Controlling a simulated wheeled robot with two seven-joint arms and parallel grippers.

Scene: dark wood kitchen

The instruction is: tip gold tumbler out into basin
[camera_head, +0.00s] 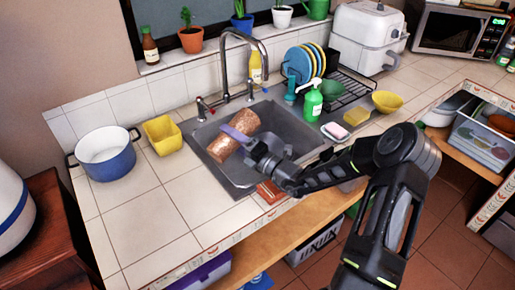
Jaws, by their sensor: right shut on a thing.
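The gold tumbler (222,149) is copper-coloured and lies steeply tilted over the basin (285,122), the grey metal sink in the tiled counter. My right gripper (237,134) reaches in from the right and is shut on the tumbler, with a purple finger across its side. The tumbler is inside the basin's outline; I cannot tell how high above the floor it is, or whether anything comes out of it. My left gripper is not in view.
The tap (225,70) rises behind the basin, close to the tumbler. A blue pot (107,160) and a yellow container (162,135) stand left of the basin. A green soap bottle (313,103), a sponge (356,115) and a dish rack (345,92) stand to the right.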

